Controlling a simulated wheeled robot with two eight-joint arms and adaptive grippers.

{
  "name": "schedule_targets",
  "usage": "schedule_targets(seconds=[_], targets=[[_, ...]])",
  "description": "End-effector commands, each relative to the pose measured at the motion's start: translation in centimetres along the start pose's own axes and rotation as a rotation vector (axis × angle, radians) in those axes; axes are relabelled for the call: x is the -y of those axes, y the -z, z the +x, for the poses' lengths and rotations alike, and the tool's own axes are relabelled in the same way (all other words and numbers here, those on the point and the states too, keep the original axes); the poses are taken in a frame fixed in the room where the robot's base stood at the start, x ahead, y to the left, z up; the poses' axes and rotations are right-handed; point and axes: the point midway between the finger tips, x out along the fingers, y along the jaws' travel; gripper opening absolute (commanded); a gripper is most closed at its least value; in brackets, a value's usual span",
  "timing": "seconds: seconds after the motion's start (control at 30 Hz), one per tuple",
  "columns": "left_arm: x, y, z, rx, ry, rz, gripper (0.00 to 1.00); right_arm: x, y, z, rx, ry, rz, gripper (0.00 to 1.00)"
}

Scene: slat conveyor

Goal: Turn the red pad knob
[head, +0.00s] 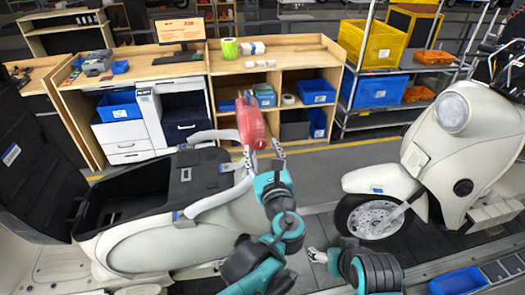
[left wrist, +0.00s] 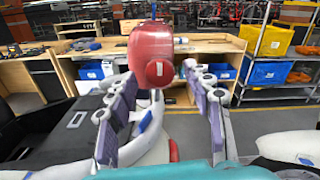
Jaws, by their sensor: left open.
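The red pad (head: 250,118) stands upright above the rear of the left cream scooter. In the left wrist view the red pad (left wrist: 140,43) is in the upper middle. Its round red knob (left wrist: 159,73) faces the camera. My left gripper (head: 261,158) is open just in front of the pad. In the left wrist view its two fingers (left wrist: 160,105) stand apart on either side, below and around the knob, with nothing between them. I cannot tell whether they touch the pad. My right gripper (head: 317,255) is low, right of the left arm; its jaws are too small to read.
The left scooter's open black seat bin (head: 125,195) and grey tubular rail (head: 215,200) lie close to the left gripper. Another cream scooter (head: 440,160) stands to the right. A wooden workbench (head: 280,60) is behind. A blue bin (head: 458,282) sits at lower right.

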Motion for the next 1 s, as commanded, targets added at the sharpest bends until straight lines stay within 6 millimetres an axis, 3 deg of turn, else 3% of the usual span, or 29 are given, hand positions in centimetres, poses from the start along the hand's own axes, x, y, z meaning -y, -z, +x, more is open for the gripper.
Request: schedule_targets(seconds=[0.17, 0.6, 0.8, 1.0], targets=[[0.1, 0.0, -1.7, -0.001, 0.004, 0.0, 0.51, 0.0, 0.0, 0.0, 0.0, 0.0, 0.0, 0.77], [0.1, 0.1, -10.5, -0.001, 0.005, 0.0, 0.51, 0.0, 0.0, 0.0, 0.0, 0.0, 0.0, 0.77], [0.0, 0.0, -11.9, 0.0, 0.001, 0.0, 0.51, 0.0, 0.0, 0.0, 0.0, 0.0, 0.0, 0.77], [0.0, 0.0, -12.0, 0.0, 0.0, 0.0, 0.51, 0.0, 0.0, 0.0, 0.0, 0.0, 0.0, 0.77]])
